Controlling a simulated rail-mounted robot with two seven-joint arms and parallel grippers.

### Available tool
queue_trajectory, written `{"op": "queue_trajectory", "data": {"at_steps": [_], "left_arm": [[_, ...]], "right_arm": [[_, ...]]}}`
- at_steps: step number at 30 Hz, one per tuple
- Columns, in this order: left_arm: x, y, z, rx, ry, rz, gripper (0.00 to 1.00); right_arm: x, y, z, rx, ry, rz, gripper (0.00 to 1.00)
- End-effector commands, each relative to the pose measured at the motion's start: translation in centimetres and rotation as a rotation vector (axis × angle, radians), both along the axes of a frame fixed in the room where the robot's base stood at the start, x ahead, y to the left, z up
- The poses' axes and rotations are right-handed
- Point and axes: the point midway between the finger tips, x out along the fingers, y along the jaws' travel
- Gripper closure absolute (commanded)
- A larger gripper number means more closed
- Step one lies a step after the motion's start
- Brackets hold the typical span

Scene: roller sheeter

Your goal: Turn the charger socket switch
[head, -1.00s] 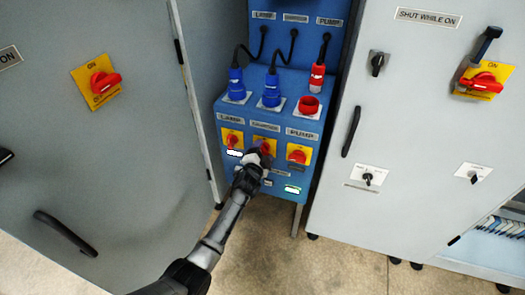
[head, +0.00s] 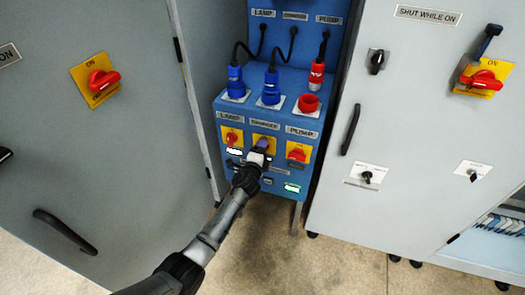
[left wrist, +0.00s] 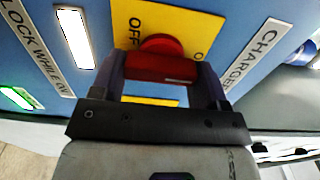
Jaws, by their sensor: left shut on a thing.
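The charger socket switch is a red knob (left wrist: 160,64) on a yellow plate (left wrist: 196,27), with "OFF" lettering and a CHARGER label (left wrist: 258,55) beside it. In the head view its plate (head: 256,138) is the middle one of three on the blue socket panel (head: 225,182), and my gripper hides most of the knob. My left gripper (head: 263,147) is shut on the knob, with one finger on each side of it in the left wrist view (left wrist: 162,76). My right gripper does not show.
The lamp switch (head: 231,137) and pump switch (head: 297,154) flank it closely. Blue plugs (head: 271,90) and a red plug (head: 317,75) sit above. Grey cabinets stand left (head: 120,150) and right (head: 410,120). Open floor (head: 335,260) lies below.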

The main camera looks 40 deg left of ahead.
Motion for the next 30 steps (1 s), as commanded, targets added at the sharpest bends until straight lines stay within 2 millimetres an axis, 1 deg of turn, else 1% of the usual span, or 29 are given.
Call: {"op": "queue_trajectory", "data": {"at_steps": [13, 14, 21, 30], "left_arm": [[-0.01, 0.03, -0.01, 0.014, 0.005, 0.0, 0.55], [-0.01, 0.03, -0.01, 0.014, 0.005, 0.0, 0.3], [-0.01, 0.02, -0.01, 0.011, 0.004, 0.0, 0.07], [-0.22, -0.07, 0.03, 0.009, 0.004, 0.0, 0.06]], "right_arm": [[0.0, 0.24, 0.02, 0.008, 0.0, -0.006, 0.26], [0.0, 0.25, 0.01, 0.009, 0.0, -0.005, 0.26], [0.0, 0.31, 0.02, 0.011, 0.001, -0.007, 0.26], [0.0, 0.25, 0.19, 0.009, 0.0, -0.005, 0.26]]}}
